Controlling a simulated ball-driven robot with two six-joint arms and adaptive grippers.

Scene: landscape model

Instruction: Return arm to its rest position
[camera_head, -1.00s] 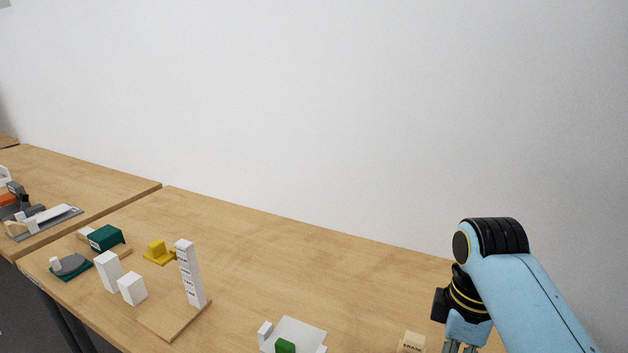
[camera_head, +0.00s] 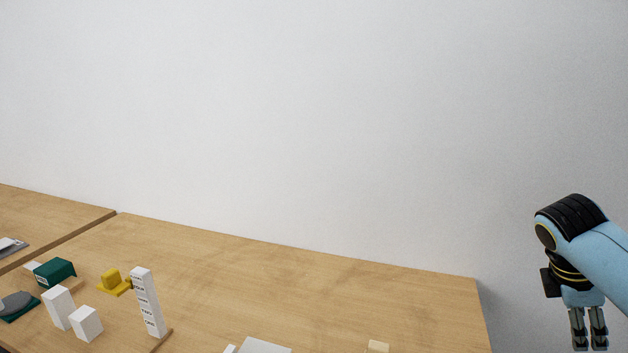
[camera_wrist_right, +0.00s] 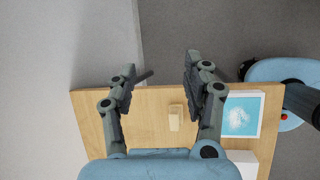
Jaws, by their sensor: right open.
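My right arm comes in from the right edge of the head view, with its right gripper (camera_head: 590,340) pointing down, past the right end of the table (camera_head: 330,285). In the right wrist view the two fingers of this gripper (camera_wrist_right: 160,75) are spread apart with nothing between their tips. Below them a small wooden block (camera_wrist_right: 175,117) stands on the table (camera_wrist_right: 150,100). My left gripper does not show.
On the table stand a tall white lettered tower (camera_head: 148,302), white blocks (camera_head: 60,308), a yellow piece (camera_head: 114,281) and a green block (camera_head: 55,272). The wooden block's top shows at the lower edge (camera_head: 378,346). A blue-and-white framed panel (camera_wrist_right: 240,116) lies right. The table's back stretch is bare.

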